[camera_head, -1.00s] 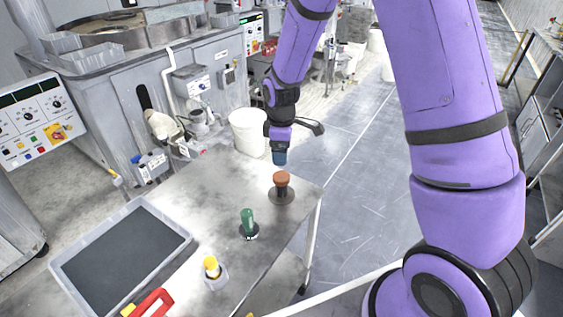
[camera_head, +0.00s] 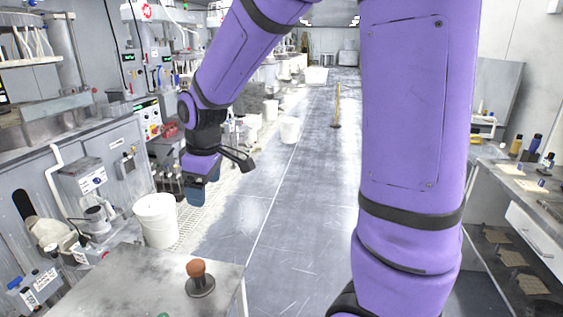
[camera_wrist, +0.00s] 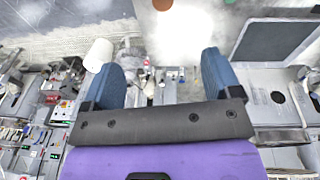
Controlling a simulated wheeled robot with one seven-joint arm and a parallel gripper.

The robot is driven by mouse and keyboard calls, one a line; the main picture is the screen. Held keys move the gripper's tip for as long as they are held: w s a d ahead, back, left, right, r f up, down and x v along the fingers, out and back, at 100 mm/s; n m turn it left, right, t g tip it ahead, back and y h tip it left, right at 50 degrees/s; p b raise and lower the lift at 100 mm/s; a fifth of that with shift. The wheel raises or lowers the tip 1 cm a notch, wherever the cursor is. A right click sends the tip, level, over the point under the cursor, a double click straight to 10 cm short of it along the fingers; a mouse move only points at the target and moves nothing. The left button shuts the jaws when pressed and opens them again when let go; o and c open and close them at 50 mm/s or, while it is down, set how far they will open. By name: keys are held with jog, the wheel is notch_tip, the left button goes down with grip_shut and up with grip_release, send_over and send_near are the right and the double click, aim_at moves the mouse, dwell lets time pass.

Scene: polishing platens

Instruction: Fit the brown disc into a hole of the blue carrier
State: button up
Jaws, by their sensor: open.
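The brown disc shows as a grey round base with a brown knob (camera_head: 196,268) on top, standing upright on the grey metal table near its far right corner. A brown round shape (camera_wrist: 162,4), likely the same knob, is cut off at the top edge of the wrist view. My gripper (camera_head: 196,193) hangs in the air above and beyond the table's far edge, clear of the disc. Its two blue fingers stand wide apart and empty in the wrist view (camera_wrist: 160,78). I see no blue carrier in either view.
The metal table (camera_head: 130,280) is mostly below the head view. A white bucket (camera_head: 156,219) stands beyond it. The wrist view shows a dark-floored tray (camera_wrist: 275,40) on the table. A machine (camera_head: 60,180) lines the left, a workbench (camera_head: 520,190) the right.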

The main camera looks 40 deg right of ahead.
jog(key=s+d+r+m+t, duration=0.1)
jog(key=s+r+m, duration=0.3)
jog(key=s, duration=0.6)
jog(key=s+d+r+m+t, duration=0.2)
jog(key=s+r+m, duration=0.2)
jog(key=s+r, duration=0.3)
jog(key=shift+s+d+r, duration=0.35)
jog(key=shift+s, duration=1.95)
